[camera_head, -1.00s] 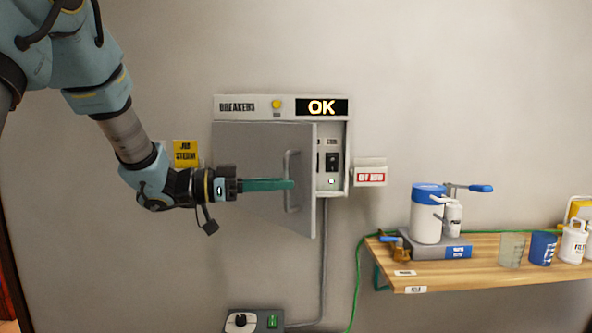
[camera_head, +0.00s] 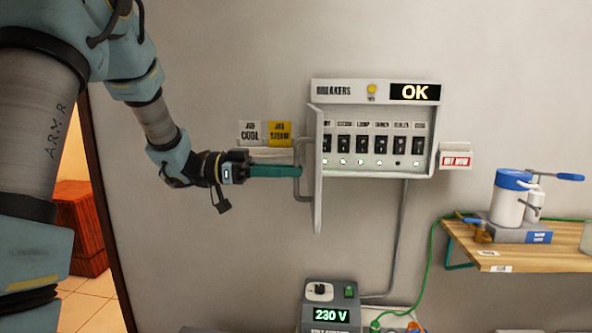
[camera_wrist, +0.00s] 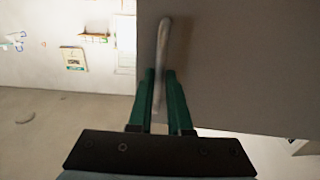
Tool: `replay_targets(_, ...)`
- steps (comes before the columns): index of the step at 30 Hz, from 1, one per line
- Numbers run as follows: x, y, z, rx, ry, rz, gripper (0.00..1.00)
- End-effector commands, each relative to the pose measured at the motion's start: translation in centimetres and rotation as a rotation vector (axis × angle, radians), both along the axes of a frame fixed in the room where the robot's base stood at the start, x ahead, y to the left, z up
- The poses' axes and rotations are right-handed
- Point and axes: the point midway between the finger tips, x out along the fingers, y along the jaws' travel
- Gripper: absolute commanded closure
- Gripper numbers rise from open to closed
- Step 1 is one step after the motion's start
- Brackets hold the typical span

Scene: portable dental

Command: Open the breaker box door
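The breaker box (camera_head: 435,133) hangs on the wall in the head view, with an "OK" display on top and a row of breaker switches exposed. Its grey door (camera_head: 318,190) stands swung out at the left side, seen nearly edge-on. The door's bar handle (camera_head: 297,150) faces left. My gripper (camera_head: 299,171) reaches it from the left with green fingers. In the wrist view, the handle (camera_wrist: 162,50) runs between the fingers (camera_wrist: 161,78), which are close on both sides of it. The door panel (camera_wrist: 235,70) fills the right of that view.
A wooden shelf (camera_head: 510,254) with a white and blue device (camera_head: 510,200) is at right. A "230 V" unit (camera_head: 331,308) stands below the box. A doorway is at far left.

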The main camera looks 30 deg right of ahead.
Motion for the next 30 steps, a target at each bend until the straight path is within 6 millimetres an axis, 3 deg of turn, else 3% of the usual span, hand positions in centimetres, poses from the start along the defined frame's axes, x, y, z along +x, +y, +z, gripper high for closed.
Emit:
replay_targets(1,1.0,-0.05,0.29,-0.005,-0.009,0.028,1.0)
replay_targets(14,1.15,0.07,0.26,-0.004,-0.01,0.028,1.0)
replay_targets(15,1.14,0.07,0.26,-0.004,-0.01,0.028,0.78)
replay_targets(21,0.96,0.04,0.26,-0.005,-0.008,0.023,0.56)
replay_targets(30,0.72,0.04,0.2,-0.004,-0.005,0.016,0.55)
